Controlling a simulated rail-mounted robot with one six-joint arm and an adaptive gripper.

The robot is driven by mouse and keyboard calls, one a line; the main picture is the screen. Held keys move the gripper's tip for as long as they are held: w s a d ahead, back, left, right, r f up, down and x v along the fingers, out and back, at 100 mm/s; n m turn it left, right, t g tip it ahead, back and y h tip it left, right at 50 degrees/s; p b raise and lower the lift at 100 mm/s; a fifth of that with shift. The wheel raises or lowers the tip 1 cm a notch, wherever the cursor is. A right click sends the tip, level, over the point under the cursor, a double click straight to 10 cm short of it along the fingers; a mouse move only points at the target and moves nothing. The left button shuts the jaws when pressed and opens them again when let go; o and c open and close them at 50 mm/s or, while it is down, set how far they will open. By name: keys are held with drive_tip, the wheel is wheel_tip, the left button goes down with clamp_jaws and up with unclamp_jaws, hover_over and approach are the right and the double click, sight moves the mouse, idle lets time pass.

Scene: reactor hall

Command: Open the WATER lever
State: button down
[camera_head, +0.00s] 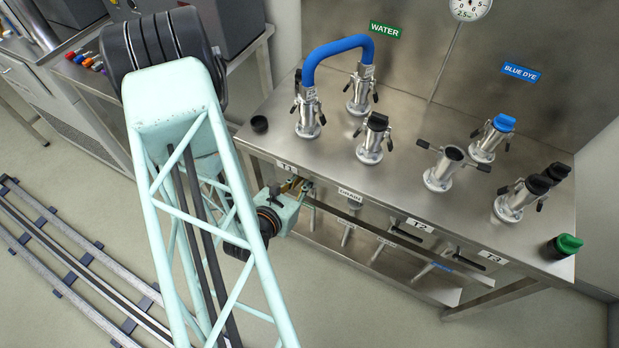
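A green WATER sign (385,30) is on the steel back wall, above a pipe fitting (360,92) joined to a blue hose (335,50). Several lever handles show below the front edge of the steel bench (330,155); I cannot tell which one is the WATER lever. My gripper (297,186) is at the bench's front edge, just under the T1 label (287,167). It partly hides what is there. Its fingers are small and partly covered, so I cannot tell whether they are open or touching a handle.
Several capped pipe fittings stand on the bench. Black handles (407,235) (468,262) stick out near the T2 and T3 labels. A green-capped part (565,246) is at the right edge. Floor rails (75,265) run at left.

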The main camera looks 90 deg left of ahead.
drive_tip(key=c, duration=2.7)
unclamp_jaws()
drive_tip(key=shift+d, duration=0.1)
drive_tip(key=shift+v, duration=5.9)
drive_tip(key=shift+r, duration=0.15)
